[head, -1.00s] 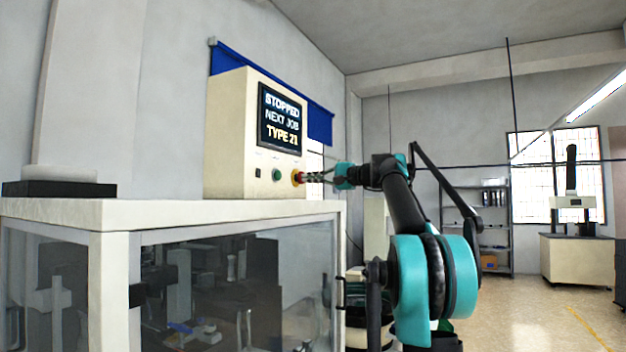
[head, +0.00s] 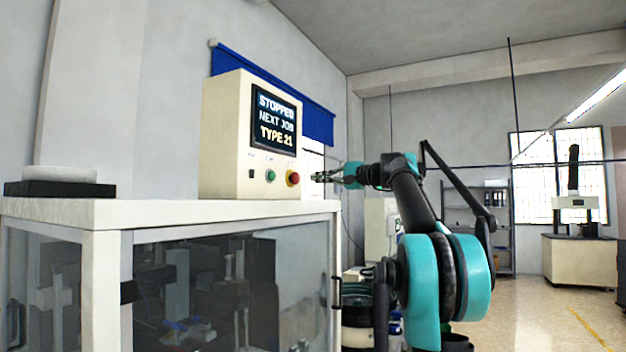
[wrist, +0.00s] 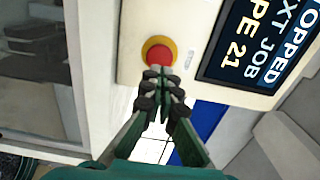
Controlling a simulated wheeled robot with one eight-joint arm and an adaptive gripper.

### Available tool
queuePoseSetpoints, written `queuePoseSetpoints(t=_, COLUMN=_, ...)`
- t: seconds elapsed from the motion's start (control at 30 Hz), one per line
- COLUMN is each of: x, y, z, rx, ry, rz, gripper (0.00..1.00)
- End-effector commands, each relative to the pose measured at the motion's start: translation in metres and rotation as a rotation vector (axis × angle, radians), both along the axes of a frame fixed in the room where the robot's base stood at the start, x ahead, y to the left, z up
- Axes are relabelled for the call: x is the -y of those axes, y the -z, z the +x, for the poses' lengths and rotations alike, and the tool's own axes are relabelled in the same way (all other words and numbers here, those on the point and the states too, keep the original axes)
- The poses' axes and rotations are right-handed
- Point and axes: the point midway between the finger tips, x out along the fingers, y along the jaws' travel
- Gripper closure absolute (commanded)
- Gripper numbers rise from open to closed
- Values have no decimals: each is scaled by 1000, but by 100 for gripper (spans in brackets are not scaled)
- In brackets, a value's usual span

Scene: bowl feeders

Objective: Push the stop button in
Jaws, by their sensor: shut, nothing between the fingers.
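The stop button (head: 292,178) is a red knob on a yellow ring, low on the right of the cream control box's front. In the wrist view the stop button (wrist: 159,54) shows just beyond my fingertips. My gripper (head: 316,177) is shut and empty, pointing at the button from the right with a small gap between them in the head view. In the wrist view my gripper (wrist: 161,76) overlaps the button's lower edge. The control box's screen (head: 273,122) reads STOPPED, NEXT JOB, TYPE 21.
A green button (head: 270,175) and a small black switch (head: 251,173) sit left of the stop button. The box stands on a white-topped cabinet (head: 150,210) with clear panels. A dark block with a pale disc (head: 60,182) lies at the left. Open floor is at the right.

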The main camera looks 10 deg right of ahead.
Motion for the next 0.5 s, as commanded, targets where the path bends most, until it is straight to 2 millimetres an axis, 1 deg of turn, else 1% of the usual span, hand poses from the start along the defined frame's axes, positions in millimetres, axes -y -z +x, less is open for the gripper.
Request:
queuePoseSetpoints(t=0.03, x=7, y=0, z=-5, rx=0, ry=3, rz=0, gripper=100)
queuePoseSetpoints(t=0.3, x=45, y=0, z=-32, rx=-1, ry=4, rz=-1, gripper=100)
queuePoseSetpoints(t=0.5, x=63, y=0, z=-44, rx=-1, ry=2, rz=-1, gripper=100)
